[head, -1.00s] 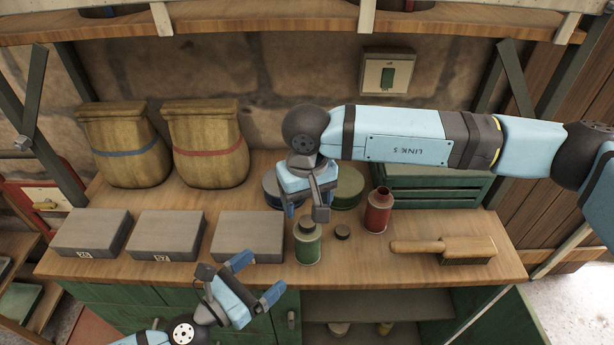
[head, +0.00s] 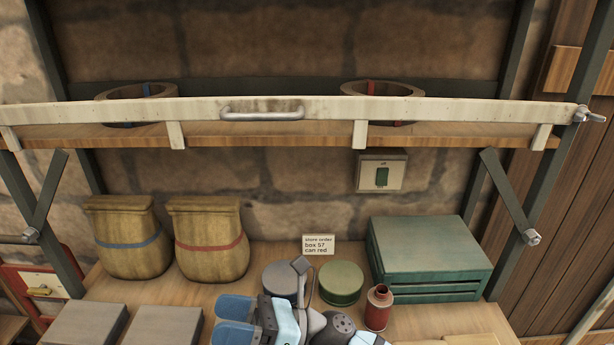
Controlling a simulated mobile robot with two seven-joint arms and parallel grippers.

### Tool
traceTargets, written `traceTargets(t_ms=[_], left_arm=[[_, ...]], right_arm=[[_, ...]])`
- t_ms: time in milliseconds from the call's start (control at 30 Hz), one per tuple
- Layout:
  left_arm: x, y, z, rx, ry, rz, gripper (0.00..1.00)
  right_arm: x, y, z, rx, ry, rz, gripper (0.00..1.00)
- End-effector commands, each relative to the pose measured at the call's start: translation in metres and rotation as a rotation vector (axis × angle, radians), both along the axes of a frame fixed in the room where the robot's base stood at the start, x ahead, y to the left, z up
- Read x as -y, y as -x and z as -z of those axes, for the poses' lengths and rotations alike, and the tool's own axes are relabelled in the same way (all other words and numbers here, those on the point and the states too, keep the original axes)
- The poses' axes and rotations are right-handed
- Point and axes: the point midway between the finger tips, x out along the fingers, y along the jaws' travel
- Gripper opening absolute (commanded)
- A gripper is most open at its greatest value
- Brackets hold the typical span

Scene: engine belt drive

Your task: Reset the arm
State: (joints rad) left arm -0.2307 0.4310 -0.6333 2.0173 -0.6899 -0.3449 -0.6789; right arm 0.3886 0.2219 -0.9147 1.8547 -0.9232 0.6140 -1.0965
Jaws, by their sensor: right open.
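My right gripper (head: 222,320) is at the bottom middle of the head view, low in the picture, with its blue fingers pointing left. The fingers are apart with nothing between them. Part of my right arm (head: 335,328) shows just right of it, cut off by the bottom edge. The gripper overlaps the front of a grey round tin (head: 281,278) in the picture; whether they touch cannot be told. My left gripper and arm are not in view.
On the bench stand two sacks (head: 130,240), grey boxes (head: 80,325), a green round tin (head: 341,283), a red can (head: 379,308), a green crate (head: 430,250) and an order card (head: 318,244). A railed shelf (head: 230,135) crosses above, holding two rings (head: 380,88).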

Motion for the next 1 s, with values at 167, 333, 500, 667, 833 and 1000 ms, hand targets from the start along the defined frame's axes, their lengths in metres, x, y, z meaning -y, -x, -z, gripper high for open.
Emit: traceTargets(t_ms=[167,333,500,667,833,1000], left_arm=[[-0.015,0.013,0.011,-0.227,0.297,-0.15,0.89],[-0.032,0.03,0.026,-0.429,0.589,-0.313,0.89],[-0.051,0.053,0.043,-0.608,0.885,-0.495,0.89],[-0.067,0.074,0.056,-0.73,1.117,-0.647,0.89],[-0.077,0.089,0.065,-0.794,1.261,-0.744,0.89],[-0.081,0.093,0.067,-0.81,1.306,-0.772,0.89]], right_arm=[[0.053,-0.037,0.022,-0.674,-0.209,0.161,0.67],[0.124,-0.054,0.086,-1.308,-0.461,0.291,0.67],[0.203,-0.028,0.175,-1.895,-0.784,0.413,0.67],[0.264,0.027,0.245,-2.305,-1.106,0.509,0.67],[0.298,0.074,0.284,-2.519,-1.341,0.572,0.67],[0.308,0.088,0.294,-2.577,-1.418,0.589,0.67]])
